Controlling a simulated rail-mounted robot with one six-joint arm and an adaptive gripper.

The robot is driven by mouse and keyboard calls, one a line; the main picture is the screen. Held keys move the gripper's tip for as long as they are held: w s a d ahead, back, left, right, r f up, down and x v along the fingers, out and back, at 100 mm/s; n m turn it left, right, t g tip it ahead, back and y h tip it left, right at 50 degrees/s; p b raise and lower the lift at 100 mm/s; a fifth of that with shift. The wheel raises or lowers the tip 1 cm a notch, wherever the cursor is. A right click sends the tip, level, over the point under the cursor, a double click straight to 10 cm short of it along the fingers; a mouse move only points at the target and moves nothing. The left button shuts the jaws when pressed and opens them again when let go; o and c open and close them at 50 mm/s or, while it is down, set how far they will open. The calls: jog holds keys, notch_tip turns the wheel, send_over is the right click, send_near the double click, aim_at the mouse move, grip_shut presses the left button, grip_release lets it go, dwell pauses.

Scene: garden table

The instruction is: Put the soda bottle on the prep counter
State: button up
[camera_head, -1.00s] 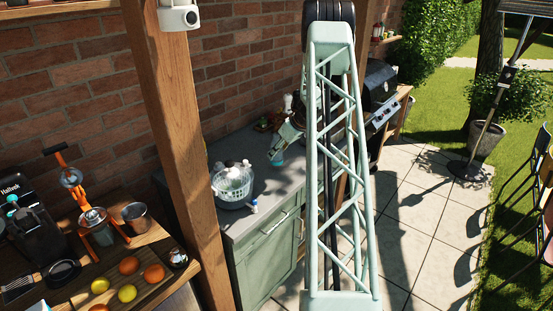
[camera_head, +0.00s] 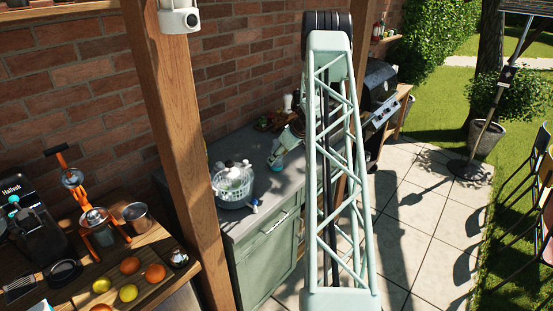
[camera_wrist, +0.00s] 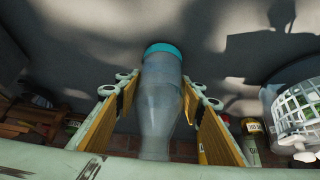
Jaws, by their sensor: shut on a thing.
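The soda bottle (camera_wrist: 160,95) is a pale translucent grey-blue bottle with a teal band at its wide end. In the wrist view it stands between the two fingers of my gripper (camera_wrist: 160,112), which is shut on it. In the head view my gripper (camera_head: 290,135) is low over the grey prep counter (camera_head: 268,192), with the bottle's teal end (camera_head: 276,160) at or just above the top. I cannot tell whether it touches the counter. My arm hides part of the counter's right side.
Several items and a grill (camera_head: 378,85) are beyond. A wooden post (camera_head: 178,130) stands in front. Bare counter lies between basket and gripper.

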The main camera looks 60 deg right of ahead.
jog(key=shift+f+b, duration=0.1)
jog(key=shift+b, duration=0.25)
jog(key=o, duration=1.2)
jog(key=shift+c, duration=0.2)
jog(key=shift+r+p, duration=0.2)
jog(key=shift+p, duration=0.25)
jog(key=b+v, duration=0.2)
jog(key=v, duration=0.9)
jog(key=shift+s+r, duration=0.25)
jog(key=shift+r, duration=0.1)
